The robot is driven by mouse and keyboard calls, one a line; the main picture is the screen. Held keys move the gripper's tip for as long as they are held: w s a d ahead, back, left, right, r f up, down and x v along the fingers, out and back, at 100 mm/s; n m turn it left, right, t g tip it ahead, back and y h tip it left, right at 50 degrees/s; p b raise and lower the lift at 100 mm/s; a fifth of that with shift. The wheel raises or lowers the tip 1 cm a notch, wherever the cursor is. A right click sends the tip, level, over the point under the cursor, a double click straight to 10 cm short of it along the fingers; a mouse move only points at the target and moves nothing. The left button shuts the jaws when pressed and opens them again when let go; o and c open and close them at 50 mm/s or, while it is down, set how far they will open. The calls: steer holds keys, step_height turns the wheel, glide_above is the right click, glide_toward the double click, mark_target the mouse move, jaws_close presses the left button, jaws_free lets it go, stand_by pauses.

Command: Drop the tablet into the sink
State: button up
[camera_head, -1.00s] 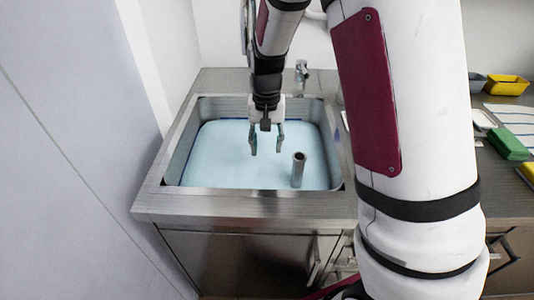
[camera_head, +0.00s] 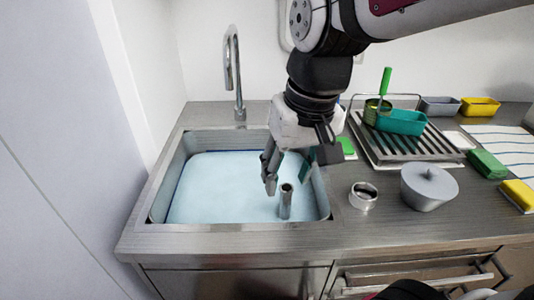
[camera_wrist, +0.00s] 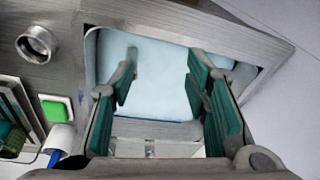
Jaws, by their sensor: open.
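The steel sink (camera_head: 160,207) is filled with pale blue water (camera_head: 225,195), and a short grey standpipe (camera_head: 286,202) rises from it. The sink also shows in the wrist view (camera_wrist: 245,40), where the water (camera_wrist: 160,80) lies between and beyond my fingers. My gripper (camera_head: 288,172) points down over the right part of the sink. Its green-padded fingers stand apart in the wrist view (camera_wrist: 160,82), with nothing held between them. I cannot make out a tablet in either view.
A tall faucet (camera_head: 235,72) stands behind the sink. On the counter to the right are a steel ring (camera_head: 363,196), a grey lidded pot (camera_head: 428,187), a dish rack (camera_head: 410,145), a green block (camera_head: 487,164) and a yellow block (camera_head: 518,195). A wall closes off the left.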

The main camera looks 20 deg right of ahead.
steer(key=s+n+t, duration=0.1)
steer(key=s, duration=0.8)
steer(key=shift+s+d+r+h, duration=0.2)
steer(key=shift+s+r+h, duration=0.1)
steer(key=shift+h, duration=0.1)
steer(key=shift+t, duration=0.6)
step_height(320, 180, up, 6)
steer(key=p, duration=0.4)
steer(key=shift+f, duration=0.2)
steer(key=shift+w, duration=0.1)
